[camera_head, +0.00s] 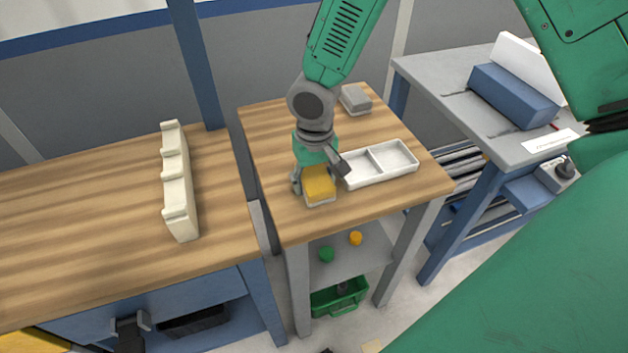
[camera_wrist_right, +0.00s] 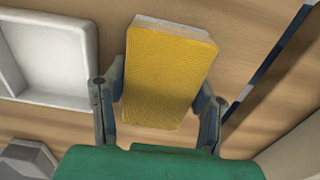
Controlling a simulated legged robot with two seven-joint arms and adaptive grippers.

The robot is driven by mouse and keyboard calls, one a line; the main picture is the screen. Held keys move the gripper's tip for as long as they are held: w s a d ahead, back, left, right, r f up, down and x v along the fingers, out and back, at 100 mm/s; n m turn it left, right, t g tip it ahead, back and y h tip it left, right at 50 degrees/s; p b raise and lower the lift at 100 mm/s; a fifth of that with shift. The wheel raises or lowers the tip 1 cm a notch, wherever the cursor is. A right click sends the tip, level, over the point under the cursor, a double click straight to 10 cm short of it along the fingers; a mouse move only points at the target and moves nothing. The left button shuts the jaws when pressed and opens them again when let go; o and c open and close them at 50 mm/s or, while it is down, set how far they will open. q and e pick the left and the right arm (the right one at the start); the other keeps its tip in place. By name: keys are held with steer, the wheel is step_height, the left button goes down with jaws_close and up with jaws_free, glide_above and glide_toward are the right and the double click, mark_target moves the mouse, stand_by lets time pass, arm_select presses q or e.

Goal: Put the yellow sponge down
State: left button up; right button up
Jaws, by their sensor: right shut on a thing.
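The yellow sponge (camera_head: 319,184) has a pale layer on its underside. My right gripper (camera_head: 320,180) is shut on it, over the front part of the small wooden table (camera_head: 275,218), just left of the white tray. In the right wrist view the sponge (camera_wrist_right: 165,78) sits between the two fingers of the gripper (camera_wrist_right: 160,98). I cannot tell whether the sponge touches the tabletop. At the bottom left of the head view, a dark gripper (camera_head: 130,328) shows in part, and its jaw state is unclear.
The two-compartment white tray (camera_head: 402,173) is empty and also shows in the right wrist view (camera_wrist_right: 50,97). A grey block (camera_head: 355,99) lies at the table's back. A cream notched rack (camera_head: 178,190) stands on the left bench. Bare wood lies left of the sponge.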

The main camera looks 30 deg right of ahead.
mark_target(313, 176)
steer(key=shift+a, duration=0.3)
steer(key=o, duration=1)
arm_select(q)
steer(key=shift+a+f, duration=0.1)
steer(key=shift+a, duration=0.15)
arm_select(e)
steer(key=shift+o, duration=0.2)
steer(key=shift+d, duration=0.1)
arm_select(q)
steer(key=shift+d, duration=0.2)
arm_select(e)
steer(key=shift+d, duration=0.15)
steer(key=shift+r, duration=0.45)
step_height(313, 176, up, 11)
steer(key=shift+f+p, duration=0.2)
steer(key=shift+p, duration=0.75)
arm_select(q)
step_height(313, 176, up, 2)
steer(key=shift+a+r, duration=0.1)
arm_select(e)
steer(key=shift+r, duration=0.35)
